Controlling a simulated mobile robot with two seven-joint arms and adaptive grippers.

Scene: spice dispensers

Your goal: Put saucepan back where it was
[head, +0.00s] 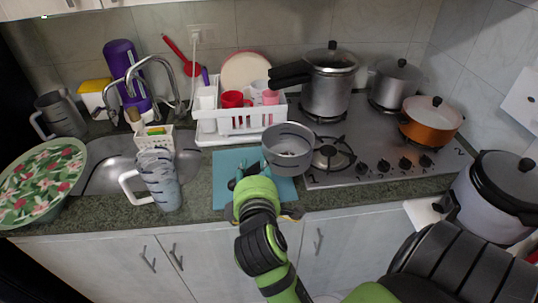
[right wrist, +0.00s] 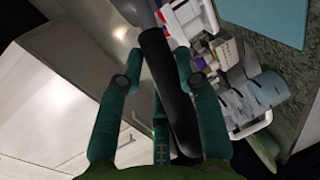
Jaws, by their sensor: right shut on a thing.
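The grey saucepan (head: 288,140) is in the head view, over the right part of the blue mat (head: 228,165) and beside the left edge of the stove. It looks upright and empty; whether it is lifted or touches anything below cannot be told. My right gripper (head: 247,178) is in front of it, to its lower left. In the right wrist view, my right gripper (right wrist: 157,68) is shut on the saucepan's dark handle (right wrist: 172,95). In the head view the handle is mostly hidden by my gripper. My left gripper is not in view.
The stove (head: 335,174) has a free front-left burner (head: 331,155). A pressure cooker (head: 328,85), a lidded pot (head: 395,82) and an orange pan (head: 431,122) stand on it. A dish rack (head: 238,122) is behind the mat. A patterned jug (head: 160,180) stands left, by the sink.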

